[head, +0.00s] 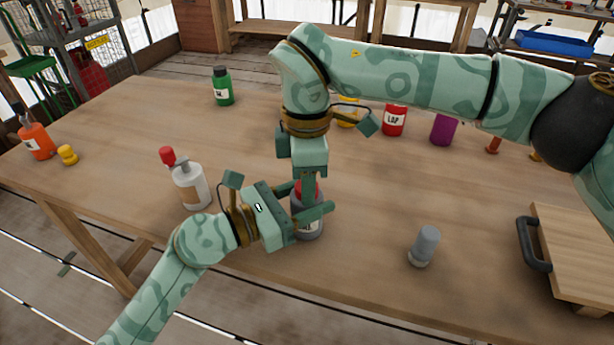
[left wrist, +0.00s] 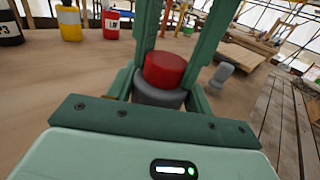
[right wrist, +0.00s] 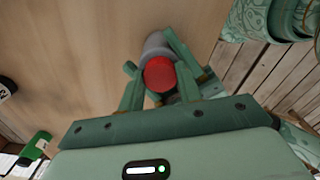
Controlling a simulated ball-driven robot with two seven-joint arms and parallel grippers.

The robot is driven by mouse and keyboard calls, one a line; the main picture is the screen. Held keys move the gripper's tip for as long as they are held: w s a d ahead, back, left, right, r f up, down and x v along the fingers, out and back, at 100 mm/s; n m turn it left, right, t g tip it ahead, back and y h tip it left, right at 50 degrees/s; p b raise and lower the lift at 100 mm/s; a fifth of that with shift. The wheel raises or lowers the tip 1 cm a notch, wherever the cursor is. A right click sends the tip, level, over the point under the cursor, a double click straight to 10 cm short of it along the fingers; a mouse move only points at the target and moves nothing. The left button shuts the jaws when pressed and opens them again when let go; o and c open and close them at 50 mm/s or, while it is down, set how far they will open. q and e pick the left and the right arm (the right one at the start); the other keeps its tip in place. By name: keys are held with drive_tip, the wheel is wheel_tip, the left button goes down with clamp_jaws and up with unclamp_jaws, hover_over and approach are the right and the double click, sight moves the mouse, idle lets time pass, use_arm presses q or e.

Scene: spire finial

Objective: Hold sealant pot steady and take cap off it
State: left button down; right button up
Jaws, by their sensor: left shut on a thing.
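The sealant pot (head: 309,230) is a grey pot with a red cap (head: 308,188), upright near the table's front edge. My left gripper (head: 314,203) is shut around the pot's body from the left side. In the left wrist view, the grey pot (left wrist: 158,96) sits between its fingers, with the red cap (left wrist: 165,69) on top. My right gripper (head: 306,196) points down from above, its fingers on either side of the cap. In the right wrist view, the red cap (right wrist: 159,74) is between those fingers; whether they grip it is unclear.
A grey cylinder (head: 425,246) is to the right, before a wooden board with a black handle (head: 532,244). Green (head: 222,87), red (head: 394,120) and purple (head: 443,129) containers stand farther back.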

drive_tip(key=n, duration=0.5)
drive_tip(key=shift+w, duration=0.1)
drive_tip(key=n, duration=0.3)
drive_tip(key=shift+r, duration=0.1)
drive_tip(key=n, duration=1.2)
drive_tip(key=shift+n, duration=0.3)
drive_tip(key=n, duration=2.2)
drive_tip(key=shift+n, duration=0.3)
